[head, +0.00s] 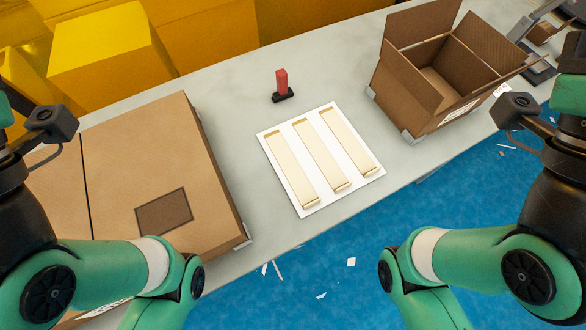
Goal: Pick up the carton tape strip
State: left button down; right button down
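Three pale tan carton tape strips lie side by side on a white board on the grey table. They are the left strip (292,170), the middle strip (322,156) and the right strip (350,143). The white board (307,205) shows around and between them. My two green arms come in at the lower left and lower right, apart from the strips. Neither gripper's fingertips show in the head view, so I cannot see whether they are open or shut.
A large flat brown carton (150,160) lies left of the strips. An open empty carton (440,70) stands at the right. A red-handled tool (282,84) stands behind the board. Yellow boxes (105,50) are at the back. Blue floor (400,215) with scraps lies in front.

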dwell(0.4)
jog(key=c, duration=1)
grip_release()
jog(key=shift+o, duration=0.2)
